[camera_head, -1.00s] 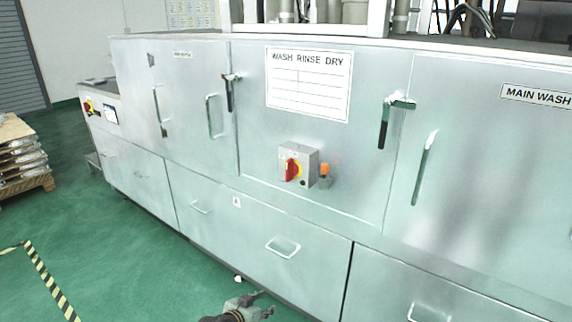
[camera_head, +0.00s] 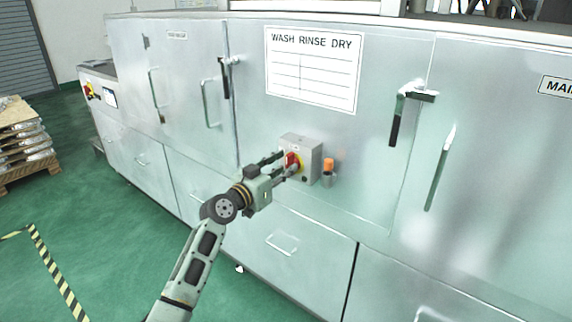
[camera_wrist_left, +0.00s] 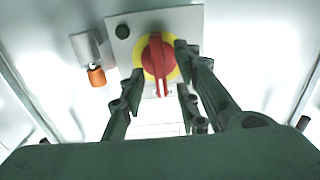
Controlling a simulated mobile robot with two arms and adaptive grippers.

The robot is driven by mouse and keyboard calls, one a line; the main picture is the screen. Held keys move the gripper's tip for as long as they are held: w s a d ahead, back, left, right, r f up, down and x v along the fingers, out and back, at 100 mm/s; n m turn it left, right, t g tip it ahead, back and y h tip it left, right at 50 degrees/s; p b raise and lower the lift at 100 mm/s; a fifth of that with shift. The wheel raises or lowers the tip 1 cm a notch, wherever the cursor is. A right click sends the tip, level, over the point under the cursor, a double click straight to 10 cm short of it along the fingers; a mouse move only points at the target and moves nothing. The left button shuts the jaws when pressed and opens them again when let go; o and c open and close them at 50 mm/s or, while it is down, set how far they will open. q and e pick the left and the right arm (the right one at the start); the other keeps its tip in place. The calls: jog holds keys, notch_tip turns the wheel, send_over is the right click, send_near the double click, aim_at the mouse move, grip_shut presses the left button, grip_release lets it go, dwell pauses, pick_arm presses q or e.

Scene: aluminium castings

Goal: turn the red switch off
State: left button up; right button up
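The red switch (camera_head: 291,160) is a red rotary knob on a yellow disc, mounted on a grey box (camera_head: 312,159) on the front of the metal washing machine. In the left wrist view the knob (camera_wrist_left: 158,57) is upright, its narrow end pointing down in the picture. My left gripper (camera_head: 281,164) is right at the switch box. Its open fingers (camera_wrist_left: 157,68) reach towards the knob, one on each side of it. A gap shows between the knob and the left-hand finger; whether the right-hand finger touches it I cannot tell. My right gripper is not in view.
An orange-topped fitting (camera_head: 328,171) sits just right of the box; it also shows in the left wrist view (camera_wrist_left: 96,76). Door handles (camera_head: 397,115) stick out from the panels. A loaded pallet (camera_head: 27,150) stands at the far left. The green floor (camera_head: 110,245) is clear.

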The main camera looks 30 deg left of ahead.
pick_arm(q)
jog(key=shift+w, duration=0.7)
grip_shut()
